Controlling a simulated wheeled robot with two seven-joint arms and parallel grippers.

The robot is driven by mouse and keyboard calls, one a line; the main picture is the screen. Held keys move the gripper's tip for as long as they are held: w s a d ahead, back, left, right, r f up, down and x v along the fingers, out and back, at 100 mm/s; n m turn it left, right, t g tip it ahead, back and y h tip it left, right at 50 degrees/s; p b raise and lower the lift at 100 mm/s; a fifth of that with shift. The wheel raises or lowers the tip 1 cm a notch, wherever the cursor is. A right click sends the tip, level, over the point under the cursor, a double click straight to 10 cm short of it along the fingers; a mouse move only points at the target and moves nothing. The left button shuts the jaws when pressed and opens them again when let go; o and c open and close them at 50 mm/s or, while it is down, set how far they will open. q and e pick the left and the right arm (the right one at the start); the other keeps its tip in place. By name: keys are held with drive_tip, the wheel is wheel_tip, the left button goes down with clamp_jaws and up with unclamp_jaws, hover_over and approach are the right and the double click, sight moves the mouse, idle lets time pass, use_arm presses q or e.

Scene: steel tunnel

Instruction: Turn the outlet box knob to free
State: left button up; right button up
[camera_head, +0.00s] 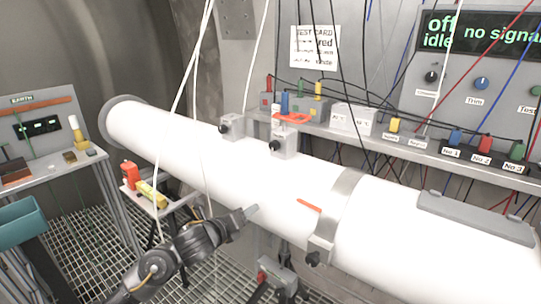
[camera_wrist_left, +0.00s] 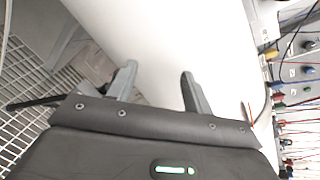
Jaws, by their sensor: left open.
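I cannot pick out a knob marked "free" or a box labelled as the outlet box. The wall panel has a black knob (camera_head: 431,77), a blue knob (camera_head: 480,83) labelled "Trim" and a green knob (camera_head: 536,90). My left gripper (camera_head: 252,213) is open and empty, in front of the long white tube (camera_head: 270,190). In the left wrist view its two fingers (camera_wrist_left: 158,82) stand apart before the tube. My right gripper is out of view.
Clamps (camera_head: 283,142) and a grey band (camera_head: 334,215) hold the tube. A shelf (camera_head: 440,157) behind carries coloured terminals and cables. A small stand (camera_head: 160,207) holds red and yellow items. White cords hang near my left arm. An "EARTH" bench (camera_head: 62,165) stands left.

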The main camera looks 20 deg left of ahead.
sight(273, 147)
use_arm(q)
wheel_tip(273, 147, up, 16)
drive_tip(key=d+m+t+h, duration=0.1)
drive_tip(key=m+t+h, duration=0.15)
drive_tip(key=m, duration=0.95)
drive_tip(key=shift+g, duration=0.25)
drive_tip(key=p+x, duration=0.1)
drive_tip(key=x, duration=0.2)
drive_tip(key=p+x, duration=0.1)
drive_tip(key=x, duration=0.3)
drive_tip(key=p+x, duration=0.1)
drive_tip(key=x, duration=0.2)
drive_tip(key=shift+w+r, duration=0.2)
drive_tip(key=shift+r, duration=0.15)
drive_tip(key=shift+w+d+f, duration=0.1)
drive_tip(key=shift+w+d, duration=0.1)
drive_tip(key=shift+w, duration=0.2)
drive_tip(key=c, duration=1)
drive_tip(key=shift+o, duration=0.2)
